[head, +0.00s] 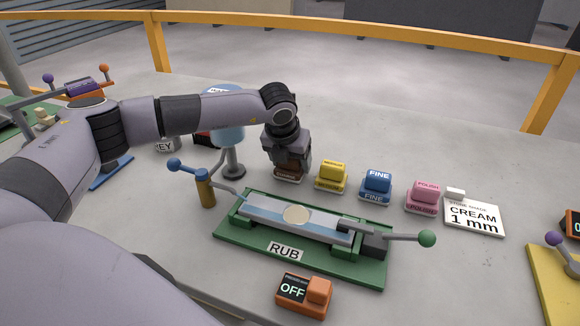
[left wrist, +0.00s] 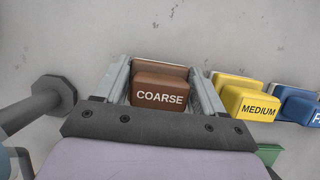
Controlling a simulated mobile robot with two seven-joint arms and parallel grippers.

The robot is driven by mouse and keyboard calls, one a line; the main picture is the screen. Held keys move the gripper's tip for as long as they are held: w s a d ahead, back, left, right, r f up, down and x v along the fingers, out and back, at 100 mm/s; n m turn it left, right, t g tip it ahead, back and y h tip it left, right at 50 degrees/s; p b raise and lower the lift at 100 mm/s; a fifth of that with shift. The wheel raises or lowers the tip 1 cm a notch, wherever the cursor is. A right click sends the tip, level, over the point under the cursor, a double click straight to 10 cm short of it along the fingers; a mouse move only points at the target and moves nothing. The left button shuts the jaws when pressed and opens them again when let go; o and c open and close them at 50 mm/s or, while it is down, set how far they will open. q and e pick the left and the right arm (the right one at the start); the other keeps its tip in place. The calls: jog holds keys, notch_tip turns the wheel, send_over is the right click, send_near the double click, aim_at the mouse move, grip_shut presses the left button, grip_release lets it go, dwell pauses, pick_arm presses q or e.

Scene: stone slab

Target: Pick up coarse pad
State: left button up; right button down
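The coarse pad is a brown block marked COARSE (left wrist: 160,92), between the two fingers of my left gripper (left wrist: 160,72) in the left wrist view. The fingers stand one on each side of it, very close; I cannot tell for sure whether they touch it. In the head view my left gripper (head: 290,160) points down over the coarse pad (head: 288,178) at the left end of the pad row and hides most of it. The pad is at slab level. My right gripper is not in view.
The yellow medium pad (head: 331,177) stands just right of the coarse pad, then the blue fine pad (head: 376,187) and pink polish pad (head: 425,197). A lamp-like stand (head: 233,165) is close on the left. The green RUB fixture (head: 300,262) lies in front.

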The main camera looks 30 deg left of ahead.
pick_arm(q)
jog(key=shift+r, duration=0.15)
notch_tip(320, 180, up, 20)
jog(key=shift+b, duration=0.3)
jog(key=o, duration=0.5)
jog(key=c, duration=0.3)
jog(key=shift+c, duration=0.2)
